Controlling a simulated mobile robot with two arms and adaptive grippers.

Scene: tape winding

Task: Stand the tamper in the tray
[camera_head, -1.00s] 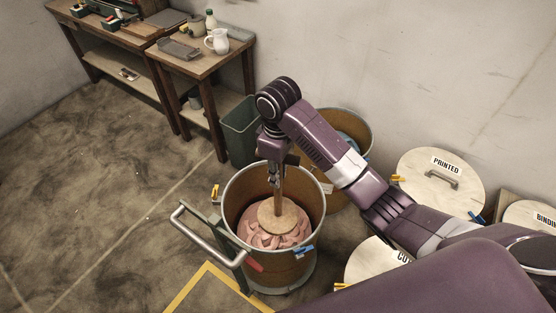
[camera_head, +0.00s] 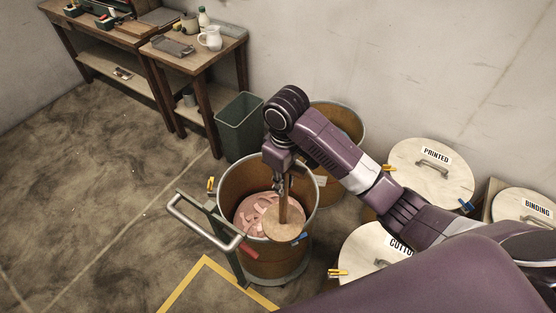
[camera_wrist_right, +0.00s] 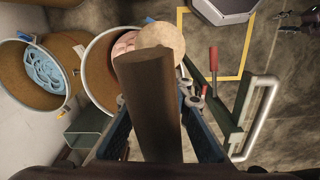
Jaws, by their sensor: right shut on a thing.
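The tamper is a wooden handle (camera_head: 284,210) with a round pale disc (camera_head: 280,228) at its lower end. My right gripper (camera_head: 281,186) is shut on the handle and holds it roughly upright, disc down, over the open drum (camera_head: 228,185). The disc is by the drum's near right side; I cannot tell if it touches the pink strips (camera_head: 255,212) inside. In the right wrist view, the handle (camera_wrist_right: 148,105) runs between the fingers to the disc (camera_wrist_right: 168,40). A shallow grey tray (camera_head: 173,47) lies on the small wooden table. My left gripper is out of view.
A white jug (camera_head: 210,38) and a bottle stand near the tray. A green bin (camera_head: 240,125) stands between table and drum. Lidded drums, including one marked PRINTED (camera_head: 428,178), are at right. The drum's trolley handle (camera_head: 205,222) sticks out left. Floor at left is clear.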

